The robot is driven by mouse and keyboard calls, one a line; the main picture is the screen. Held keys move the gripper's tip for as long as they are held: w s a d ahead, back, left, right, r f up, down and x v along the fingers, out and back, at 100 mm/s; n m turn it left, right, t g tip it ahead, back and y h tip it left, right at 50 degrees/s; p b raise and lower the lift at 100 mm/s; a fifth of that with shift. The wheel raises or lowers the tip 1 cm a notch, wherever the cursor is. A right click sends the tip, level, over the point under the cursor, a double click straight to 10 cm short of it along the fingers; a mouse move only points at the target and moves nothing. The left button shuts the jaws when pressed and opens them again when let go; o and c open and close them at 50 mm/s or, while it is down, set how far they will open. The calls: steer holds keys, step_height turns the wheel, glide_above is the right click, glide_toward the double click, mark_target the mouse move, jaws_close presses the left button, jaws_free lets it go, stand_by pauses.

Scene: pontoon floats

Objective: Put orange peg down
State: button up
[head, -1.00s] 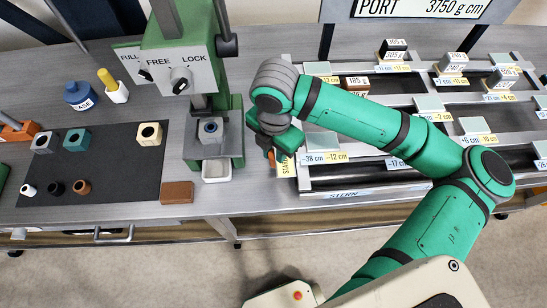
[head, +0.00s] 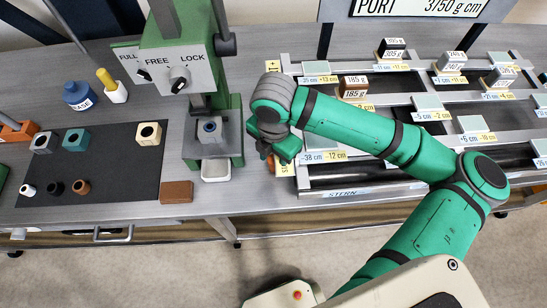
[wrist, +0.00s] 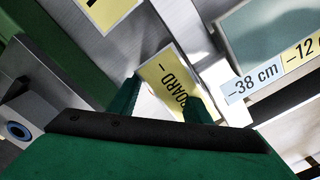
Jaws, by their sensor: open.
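My gripper (head: 276,148) is low over the left edge of the slotted rack (head: 333,194), beside the yellow starboard label. In the wrist view its two green fingers (wrist: 160,98) stand apart, with the yellow label (wrist: 172,88) showing between and beyond them. A small orange patch (head: 270,163), perhaps the orange peg, shows just under the gripper in the head view. The peg is mostly hidden there, and I cannot make it out in the wrist view or tell whether it touches the fingers.
Left of the gripper stands a green press (head: 229,125) with a FREE/LOCK knob. A dark mat (head: 110,178) holds several blocks and rings. A brown block (head: 176,192) lies at the bench edge. Weights, such as the brown 185 g block (head: 353,86), stand on the rack.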

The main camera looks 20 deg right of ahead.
mark_target(274, 159)
step_height(274, 159, up, 12)
stand_by(0.5)
